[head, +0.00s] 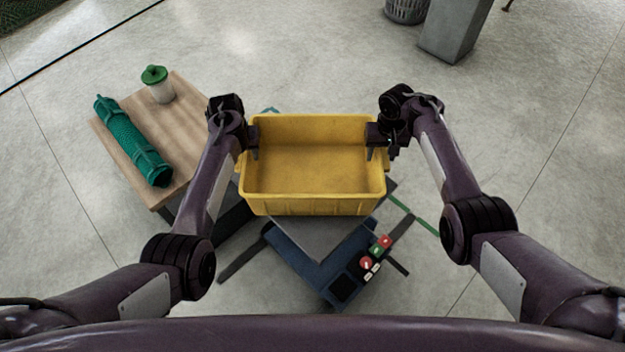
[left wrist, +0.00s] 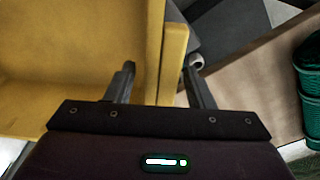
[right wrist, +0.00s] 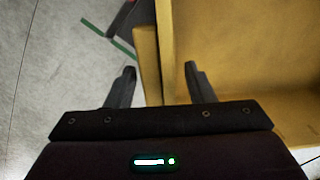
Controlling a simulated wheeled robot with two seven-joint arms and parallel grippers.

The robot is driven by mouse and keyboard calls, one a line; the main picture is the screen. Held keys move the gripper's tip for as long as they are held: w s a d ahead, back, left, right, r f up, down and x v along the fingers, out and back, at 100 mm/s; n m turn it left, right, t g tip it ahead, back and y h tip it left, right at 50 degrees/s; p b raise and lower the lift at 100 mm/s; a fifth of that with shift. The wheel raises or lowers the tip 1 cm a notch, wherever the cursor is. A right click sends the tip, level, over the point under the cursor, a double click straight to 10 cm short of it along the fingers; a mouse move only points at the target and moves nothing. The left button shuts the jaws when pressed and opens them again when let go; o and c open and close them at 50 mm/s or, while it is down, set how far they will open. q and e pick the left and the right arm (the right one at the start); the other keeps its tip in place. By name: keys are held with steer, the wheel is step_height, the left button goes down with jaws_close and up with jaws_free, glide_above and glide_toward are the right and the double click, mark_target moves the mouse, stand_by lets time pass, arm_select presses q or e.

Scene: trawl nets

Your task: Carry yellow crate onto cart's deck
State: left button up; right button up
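The yellow crate (head: 312,207) is level, upright and empty in the middle of the head view. My left gripper (head: 247,141) is at its left wall and my right gripper (head: 379,141) at its right wall. In the left wrist view, the fingers (left wrist: 160,82) straddle the crate wall (left wrist: 172,60). In the right wrist view, the fingers (right wrist: 160,82) straddle the opposite wall (right wrist: 147,62). The crate hides most of the deck; contact cannot be seen.
A control panel with red and green buttons (head: 372,257) is at the blue unit's near corner. A grey pedestal (head: 452,30) and basket (head: 405,10) stand behind. Floor at right is clear.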

arm_select(q)
steer(key=shift+r, duration=0.15)
steer(key=r, duration=0.6)
steer(key=shift+s+r, duration=0.35)
steer(key=shift+s, duration=0.05)
steer(key=shift+r, duration=0.2)
arm_select(e)
steer(key=shift+r, duration=0.2)
step_height(320, 180, up, 12)
steer(key=shift+f, duration=0.15)
arm_select(q)
steer(key=shift+s, duration=0.1)
arm_select(e)
steer(key=shift+f, duration=0.1)
